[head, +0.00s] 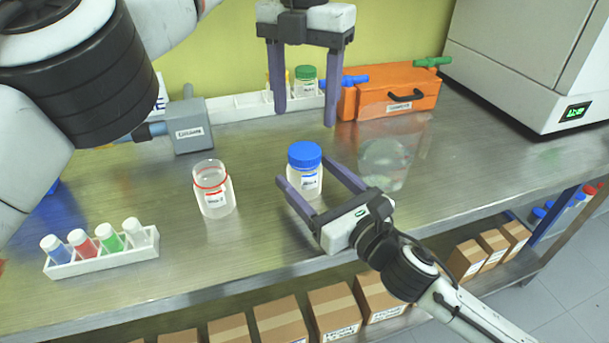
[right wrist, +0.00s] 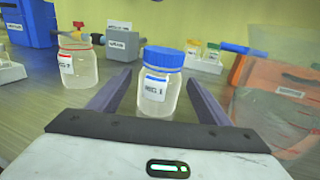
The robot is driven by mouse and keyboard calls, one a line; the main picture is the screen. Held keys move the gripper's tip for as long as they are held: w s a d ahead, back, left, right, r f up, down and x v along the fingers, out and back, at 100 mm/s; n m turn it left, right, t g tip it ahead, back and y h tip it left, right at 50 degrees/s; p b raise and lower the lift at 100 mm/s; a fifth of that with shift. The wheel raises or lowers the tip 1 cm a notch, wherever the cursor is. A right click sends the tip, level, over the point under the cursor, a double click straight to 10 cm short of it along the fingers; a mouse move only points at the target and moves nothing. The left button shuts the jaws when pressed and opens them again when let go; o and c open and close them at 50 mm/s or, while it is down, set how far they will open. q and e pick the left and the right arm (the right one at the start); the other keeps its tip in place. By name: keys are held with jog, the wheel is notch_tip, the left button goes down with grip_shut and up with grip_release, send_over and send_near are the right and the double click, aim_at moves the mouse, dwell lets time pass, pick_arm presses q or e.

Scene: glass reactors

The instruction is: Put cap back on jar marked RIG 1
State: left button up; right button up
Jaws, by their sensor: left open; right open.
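A clear jar (head: 306,180) with a blue cap (head: 305,154) stands upright on the steel bench; the cap sits on its mouth. In the right wrist view this jar (right wrist: 158,98) has a white label that seems to read RIG 1, though the letters are small. My right gripper (head: 306,172) is open, its fingers on either side of this jar, with gaps showing. A second clear jar (head: 214,192), with a red ring and no cap, stands to the left; its label is too small to read surely.
A white rack (head: 105,260) of several coloured vials stands front left. At the back are a grey box (head: 189,125), a green-capped jar (head: 306,82) and an orange case (head: 398,94). A transparent round object (head: 385,160) is right of the blue-capped jar. The bench's right front is clear.

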aim_at(305, 150)
grip_shut()
pick_arm(q)
jog(key=n, duration=1.3)
jog(key=shift+n, duration=0.3)
jog(key=shift+f, duration=4.05)
